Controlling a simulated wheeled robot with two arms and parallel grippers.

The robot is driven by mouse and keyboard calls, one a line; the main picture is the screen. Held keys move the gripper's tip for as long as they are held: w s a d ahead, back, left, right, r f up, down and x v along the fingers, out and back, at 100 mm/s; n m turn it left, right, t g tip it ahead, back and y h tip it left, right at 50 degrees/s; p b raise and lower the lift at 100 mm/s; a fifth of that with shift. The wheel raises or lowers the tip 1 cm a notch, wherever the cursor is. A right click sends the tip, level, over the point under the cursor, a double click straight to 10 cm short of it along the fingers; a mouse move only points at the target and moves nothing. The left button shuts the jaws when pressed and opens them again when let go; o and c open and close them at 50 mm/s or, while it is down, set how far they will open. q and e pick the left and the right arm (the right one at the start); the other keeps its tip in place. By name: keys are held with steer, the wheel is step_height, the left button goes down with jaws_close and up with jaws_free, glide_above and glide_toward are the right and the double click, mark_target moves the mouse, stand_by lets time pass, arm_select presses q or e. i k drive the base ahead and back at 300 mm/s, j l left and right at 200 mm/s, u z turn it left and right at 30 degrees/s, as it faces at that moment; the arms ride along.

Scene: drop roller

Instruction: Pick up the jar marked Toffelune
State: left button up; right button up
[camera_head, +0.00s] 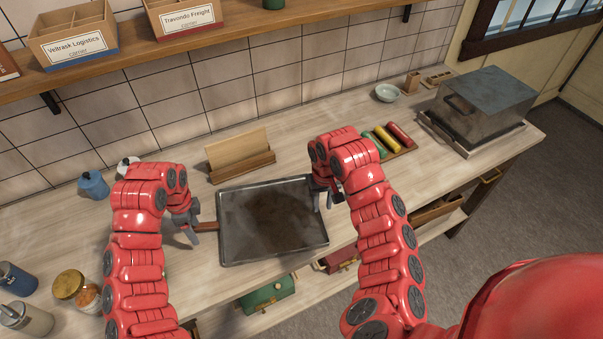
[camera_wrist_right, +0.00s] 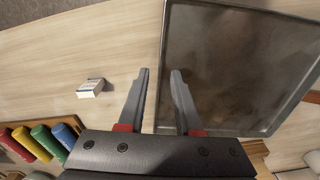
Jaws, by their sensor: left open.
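No label reading Toffelune is legible. A glass jar with a yellow lid (camera_head: 75,288) stands at the left front of the counter, its label not readable. Other containers stand nearby: a dark blue one (camera_head: 17,279), a grey one (camera_head: 27,319), a blue one (camera_head: 93,186) and a white one partly behind my left arm (camera_head: 127,168). My left gripper (camera_head: 190,232) is open and empty at the tray's left side, right of the yellow-lidded jar. My right gripper (camera_head: 323,197) is at the tray's right edge; the right wrist view shows its fingers (camera_wrist_right: 160,76) apart, with the tray rim between them in the picture.
A dark metal tray (camera_head: 270,222) fills the counter's middle; it also shows in the right wrist view (camera_wrist_right: 235,65). Behind it is a wooden holder (camera_head: 240,158). Coloured rollers (camera_head: 388,140) and a metal box (camera_head: 485,100) lie right. A small white box (camera_wrist_right: 91,88) is near my right gripper.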

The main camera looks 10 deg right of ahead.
mark_target(89, 300)
steer(key=k, duration=0.75)
steer(key=i, duration=0.85)
steer(key=k, duration=1.5)
